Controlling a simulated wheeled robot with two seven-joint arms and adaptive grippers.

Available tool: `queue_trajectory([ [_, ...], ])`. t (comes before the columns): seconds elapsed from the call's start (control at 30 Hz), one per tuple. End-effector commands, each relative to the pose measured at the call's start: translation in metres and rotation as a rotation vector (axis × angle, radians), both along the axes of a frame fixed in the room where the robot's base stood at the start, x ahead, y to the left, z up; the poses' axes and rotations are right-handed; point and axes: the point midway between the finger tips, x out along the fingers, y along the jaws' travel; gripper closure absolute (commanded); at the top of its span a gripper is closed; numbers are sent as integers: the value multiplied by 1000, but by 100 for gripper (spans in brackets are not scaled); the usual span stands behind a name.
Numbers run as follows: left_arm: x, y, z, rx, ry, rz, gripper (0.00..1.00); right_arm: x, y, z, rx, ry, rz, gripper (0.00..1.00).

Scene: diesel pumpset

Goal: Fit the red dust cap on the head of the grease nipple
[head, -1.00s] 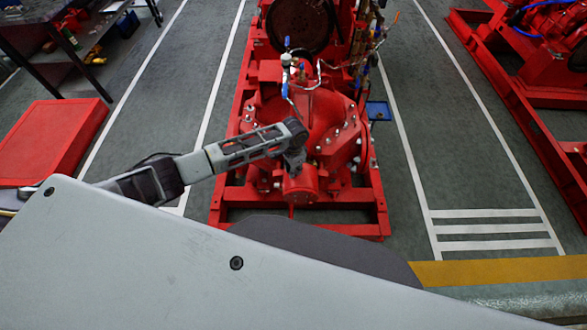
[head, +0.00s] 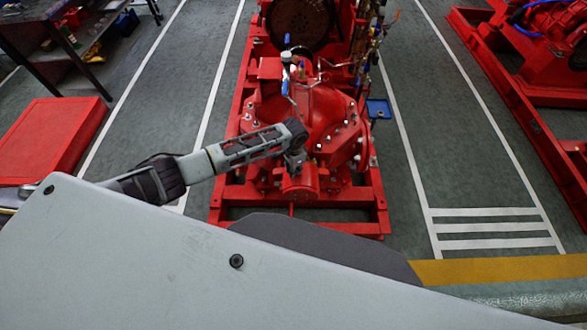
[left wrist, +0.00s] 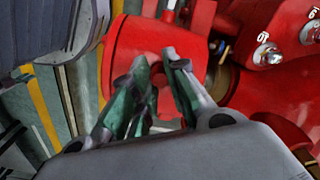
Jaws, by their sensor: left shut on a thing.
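My left gripper (head: 296,163) is over the front end of the red pump, just above a red cylindrical housing (head: 300,185). The grease nipple cannot be made out for certain in either view. My right gripper is not in view.
The pump sits on a red base frame (head: 378,205). Bolted flanges (left wrist: 268,52) lie close to the right of the fingers. A blue tray (head: 378,109) is right of the pump, and a red box (head: 50,138) is at left. Marked floor lanes are clear.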

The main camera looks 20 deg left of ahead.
Motion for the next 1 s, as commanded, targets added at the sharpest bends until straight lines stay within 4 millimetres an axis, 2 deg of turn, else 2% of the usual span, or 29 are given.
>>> queue_trajectory([
  [0.33, -1, 0, -3, 0, 1, 0, 92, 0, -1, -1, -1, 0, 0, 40],
  [0.37, -1, 0, -4, 0, 1, 0, 83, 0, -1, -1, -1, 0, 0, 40],
  [0.4, -1, 0, -4, 0, 1, 0, 78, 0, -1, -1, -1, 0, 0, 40],
  [0.57, -1, 0, -4, 1, 2, 0, 59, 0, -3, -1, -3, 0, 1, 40],
  [1.0, 0, 0, -1, -1, 1, 0, 59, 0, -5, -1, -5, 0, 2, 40],
])
